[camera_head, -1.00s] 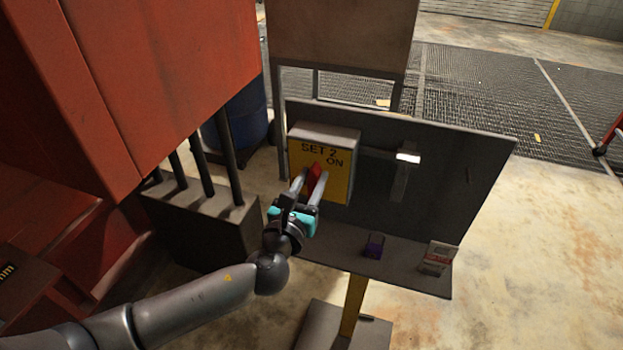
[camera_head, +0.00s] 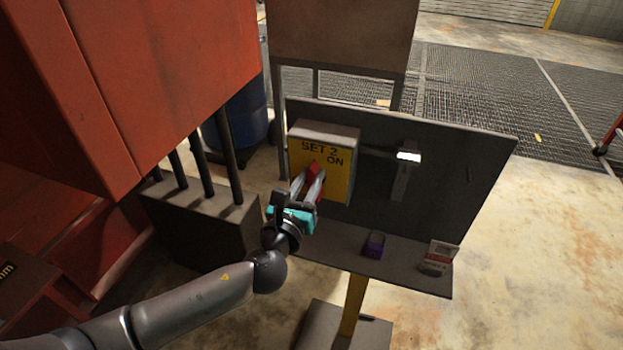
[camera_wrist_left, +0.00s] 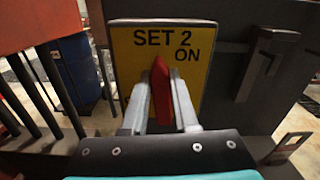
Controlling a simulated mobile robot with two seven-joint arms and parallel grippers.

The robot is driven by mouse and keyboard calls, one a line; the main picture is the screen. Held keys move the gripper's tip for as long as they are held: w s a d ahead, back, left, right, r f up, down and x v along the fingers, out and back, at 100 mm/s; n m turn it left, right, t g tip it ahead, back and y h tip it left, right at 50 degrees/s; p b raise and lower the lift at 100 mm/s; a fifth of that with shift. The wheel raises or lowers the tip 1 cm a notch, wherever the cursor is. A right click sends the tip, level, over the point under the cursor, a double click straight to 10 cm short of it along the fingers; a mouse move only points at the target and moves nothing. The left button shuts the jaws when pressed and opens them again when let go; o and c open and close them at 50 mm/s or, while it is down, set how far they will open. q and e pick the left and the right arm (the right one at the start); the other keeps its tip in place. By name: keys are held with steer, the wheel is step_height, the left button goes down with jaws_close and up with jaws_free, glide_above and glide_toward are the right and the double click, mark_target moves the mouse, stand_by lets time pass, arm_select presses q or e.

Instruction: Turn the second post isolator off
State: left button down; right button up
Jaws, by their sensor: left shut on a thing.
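The isolator box (camera_head: 338,170) has a yellow face marked SET 2 and ON, and is fixed to a dark upright panel on a post. Its red handle (camera_head: 313,170) stands on the face, tilted slightly. My left gripper (camera_head: 309,184) is shut on the red handle from the front. In the left wrist view the handle (camera_wrist_left: 161,90) stands nearly upright between the two fingers (camera_wrist_left: 162,112), just left of the word ON on the box face (camera_wrist_left: 128,65). My right gripper is not in view.
The dark panel (camera_head: 440,185) has a shelf (camera_head: 330,255) holding a purple padlock (camera_head: 374,245) and a red and white item (camera_head: 437,257). A lit lamp (camera_head: 408,156) is on the panel. Red machinery (camera_head: 150,80) and dark pipes (camera_head: 229,155) stand at left.

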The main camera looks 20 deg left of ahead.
arm_select(q)
steer(key=shift+a+f+n+b, duration=0.5)
steer(key=shift+n+b, duration=0.3)
steer(key=shift+n, duration=2)
steer(key=shift+a+f+n+b, duration=0.45)
steer(key=shift+n+b, duration=0.3)
steer(key=shift+n, duration=2.05)
steer(key=shift+a+f+n+b, duration=0.45)
steer(key=shift+n+b, duration=0.35)
steer(key=shift+n, duration=2)
steer(key=shift+d+f, duration=0.1)
steer(key=c, duration=0.7)
jaws_free()
